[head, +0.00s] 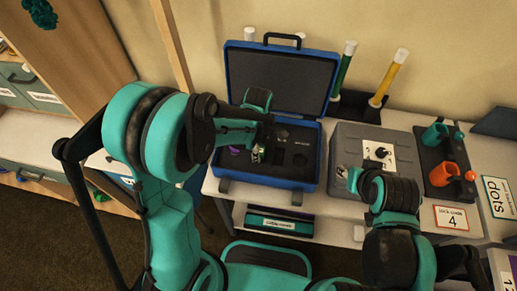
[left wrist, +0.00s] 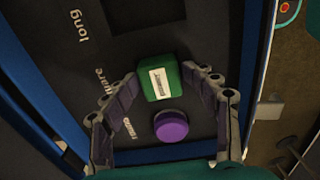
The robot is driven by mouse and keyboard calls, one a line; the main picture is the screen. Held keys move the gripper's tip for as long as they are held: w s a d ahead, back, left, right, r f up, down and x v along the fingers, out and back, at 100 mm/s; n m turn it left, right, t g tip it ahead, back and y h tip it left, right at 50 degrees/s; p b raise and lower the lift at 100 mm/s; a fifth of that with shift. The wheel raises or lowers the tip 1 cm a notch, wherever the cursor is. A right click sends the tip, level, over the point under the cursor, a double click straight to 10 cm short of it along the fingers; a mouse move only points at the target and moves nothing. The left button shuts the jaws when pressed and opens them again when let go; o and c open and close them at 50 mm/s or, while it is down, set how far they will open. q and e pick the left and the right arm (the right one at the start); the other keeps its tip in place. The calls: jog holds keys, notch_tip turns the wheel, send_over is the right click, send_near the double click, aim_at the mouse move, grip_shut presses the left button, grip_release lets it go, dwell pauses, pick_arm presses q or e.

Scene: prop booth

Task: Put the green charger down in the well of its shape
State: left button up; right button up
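The green charger (left wrist: 158,78) is a small green block with a white label. In the left wrist view it sits beside the word "square" on the dark foam panel (left wrist: 75,70) of the blue case (head: 225,165). My left gripper (left wrist: 160,73) has a fingertip at each side of the charger, seemingly touching it; in the head view this gripper (head: 258,153) is over the case. The foam under the charger is hidden, so its depth in the well cannot be told. A purple round piece (left wrist: 171,126) sits beside "round". My right gripper (head: 346,175) is small and partly hidden near the grey box.
The dark "long" well (left wrist: 130,12) looks empty. The case lid (head: 285,80) stands open behind. Right of the case are the grey box (head: 350,135) with a white panel and a black rack (head: 435,150) with green and orange pieces. Green and yellow tubes (head: 390,78) stand behind.

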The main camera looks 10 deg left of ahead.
pick_arm(q)
jog(key=shift+r+p, duration=0.35)
jog(key=shift+r, duration=0.1)
notch_tip(320, 180, up, 11)
jog(key=p, duration=0.4)
jog(key=s+a+r+m+t, duration=0.7)
jog(key=s+m, duration=0.4)
jog(key=m, duration=0.7)
jog(key=shift+s+a+r, duration=0.35)
jog(key=shift+a+r, duration=0.3)
jog(key=shift+r, duration=0.3)
jog(key=shift+f, duration=0.15)
notch_tip(320, 180, down, 2)
jog(key=b, duration=0.2)
jog(key=shift+f+b, duration=0.25)
jog(key=shift+b, duration=0.05)
